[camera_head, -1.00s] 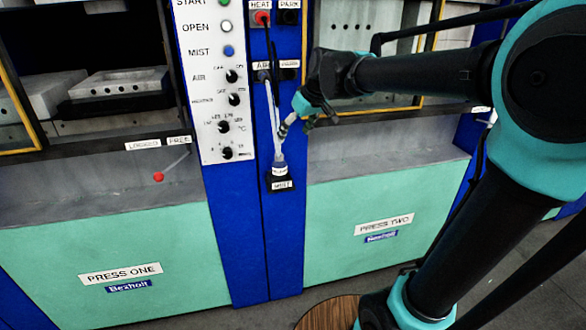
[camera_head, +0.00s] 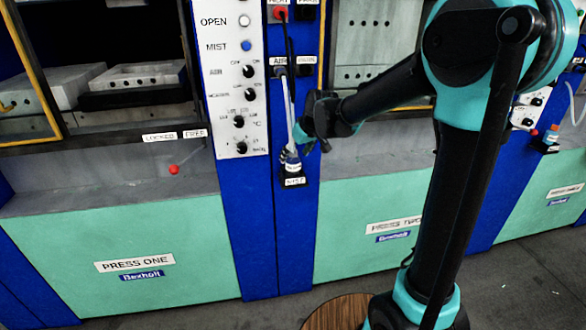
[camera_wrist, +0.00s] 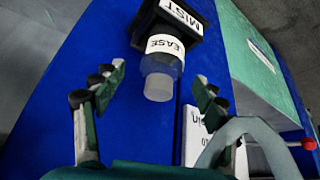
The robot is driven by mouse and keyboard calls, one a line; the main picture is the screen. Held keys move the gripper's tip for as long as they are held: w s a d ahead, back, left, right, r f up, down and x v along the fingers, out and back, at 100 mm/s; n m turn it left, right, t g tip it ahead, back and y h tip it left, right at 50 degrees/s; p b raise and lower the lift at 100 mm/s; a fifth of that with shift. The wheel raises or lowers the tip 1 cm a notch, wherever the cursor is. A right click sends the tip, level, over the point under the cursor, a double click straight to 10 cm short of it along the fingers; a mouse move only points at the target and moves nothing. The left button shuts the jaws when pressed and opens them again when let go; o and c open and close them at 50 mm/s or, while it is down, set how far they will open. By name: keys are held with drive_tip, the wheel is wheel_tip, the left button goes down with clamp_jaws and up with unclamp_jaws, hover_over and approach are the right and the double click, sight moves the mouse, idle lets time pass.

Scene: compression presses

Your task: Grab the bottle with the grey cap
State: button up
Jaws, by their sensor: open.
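A small bottle with a pale greyish cap (camera_wrist: 158,87) and a white label ending in "EASE" sits in a black holder (camera_wrist: 180,22) marked MIST. In the head view the bottle (camera_head: 292,162) stands in this holder low on the blue post between the presses. My gripper (camera_wrist: 159,74) is open, one finger on each side of the bottle's cap end in the wrist view. I see no contact, and I cannot tell how deep the fingers reach. In the head view my gripper (camera_head: 303,138) is close to the bottle and partly hidden by my wrist.
Press One (camera_head: 135,245) is on the left, with a red knob (camera_head: 174,169). Press Two (camera_head: 345,235) is on the right, partly behind my arm. A thin pale hose or rod (camera_head: 291,115) runs down the post above the bottle. Another small holder (camera_head: 546,142) is at far right.

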drive_tip(key=shift+x, duration=1.4)
drive_tip(key=shift+a, duration=0.1)
drive_tip(key=c, duration=1.3)
drive_tip(key=shift+o, duration=0.2)
drive_tip(key=shift+r, duration=0.15)
